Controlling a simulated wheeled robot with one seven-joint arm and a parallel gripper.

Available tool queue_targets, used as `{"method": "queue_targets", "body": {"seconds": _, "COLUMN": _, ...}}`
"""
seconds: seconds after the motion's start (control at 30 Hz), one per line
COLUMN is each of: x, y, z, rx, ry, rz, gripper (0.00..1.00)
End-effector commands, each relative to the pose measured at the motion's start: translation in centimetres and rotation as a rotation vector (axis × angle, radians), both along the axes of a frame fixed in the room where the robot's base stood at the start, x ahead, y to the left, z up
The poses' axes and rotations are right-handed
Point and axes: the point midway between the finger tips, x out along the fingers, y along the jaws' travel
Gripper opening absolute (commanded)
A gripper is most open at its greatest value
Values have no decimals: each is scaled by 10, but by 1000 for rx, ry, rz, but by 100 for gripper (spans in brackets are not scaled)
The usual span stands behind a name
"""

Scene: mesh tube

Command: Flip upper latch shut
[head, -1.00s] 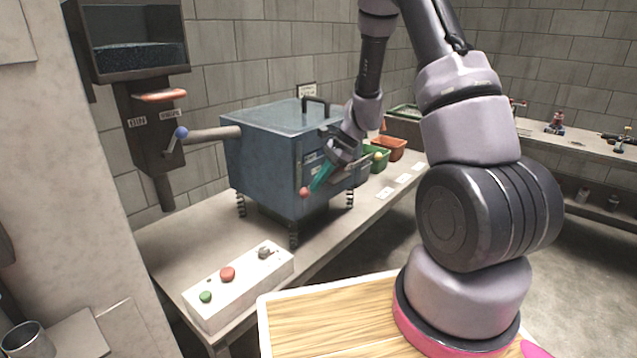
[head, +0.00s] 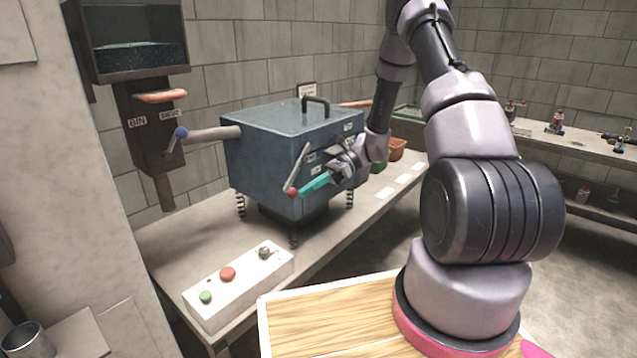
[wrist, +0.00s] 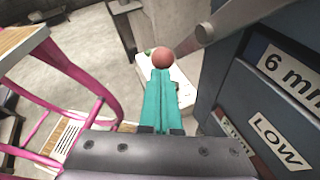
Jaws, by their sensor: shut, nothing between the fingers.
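A blue-grey box (head: 262,160) with a top handle stands on springs on the bench. A grey latch lever (head: 300,165) on its front corner slants down to a red ball knob (head: 291,192). In the wrist view the knob (wrist: 163,56) shows just beyond my fingertips, with the lever (wrist: 232,24) running up right from it. My gripper (head: 304,190) has teal fingers, shut and empty, pointing left at the knob. The tips (wrist: 161,76) look at or very near it; contact is unclear. I cannot tell whether this lever is the upper latch.
A white control box (head: 238,287) with green and red buttons lies on the bench in front. An orange bin (head: 398,147) stands behind my arm. In the wrist view, labelled box faces (wrist: 280,110) are close on the right. A pink-framed stand (wrist: 45,90) is at left.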

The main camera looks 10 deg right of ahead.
Motion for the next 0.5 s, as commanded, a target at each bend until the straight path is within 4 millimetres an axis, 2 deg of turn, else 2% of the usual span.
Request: {"method": "queue_targets", "body": {"seconds": 0.5, "x": -14, "y": 20, "z": 12, "rx": 393, "ry": 286, "rz": -2, "gripper": 0}}
